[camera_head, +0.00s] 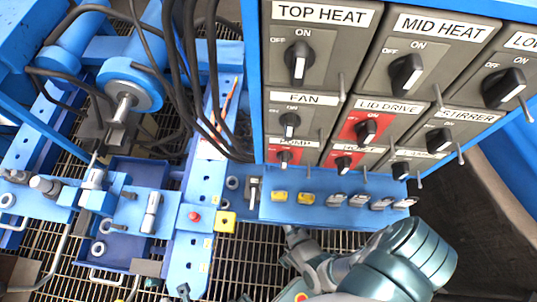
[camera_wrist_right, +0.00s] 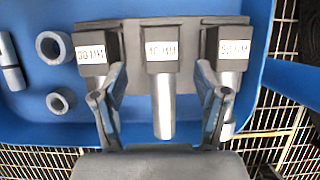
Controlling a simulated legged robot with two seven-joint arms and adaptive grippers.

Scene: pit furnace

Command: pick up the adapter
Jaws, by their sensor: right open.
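Three dark-headed adapters with white size labels and grey metal shanks stand in a dark rack in the right wrist view: a left one (camera_wrist_right: 90,55), a middle one (camera_wrist_right: 161,95) and a right one (camera_wrist_right: 228,60). The label digits are too blurred to be sure of. My right gripper (camera_wrist_right: 160,98) is open, its fingers on either side of the middle adapter's shank, with visible gaps. The right finger partly covers the right adapter. My left gripper is not in view.
Two grey rings (camera_wrist_right: 54,47) and a cylinder (camera_wrist_right: 10,65) lie left of the rack on the blue tray (camera_wrist_right: 130,12). A control panel (camera_head: 375,95) with knobs overhangs at right. Blue machinery (camera_head: 130,215) and hanging cables (camera_head: 190,70) fill the left, above a grated floor (camera_head: 255,250).

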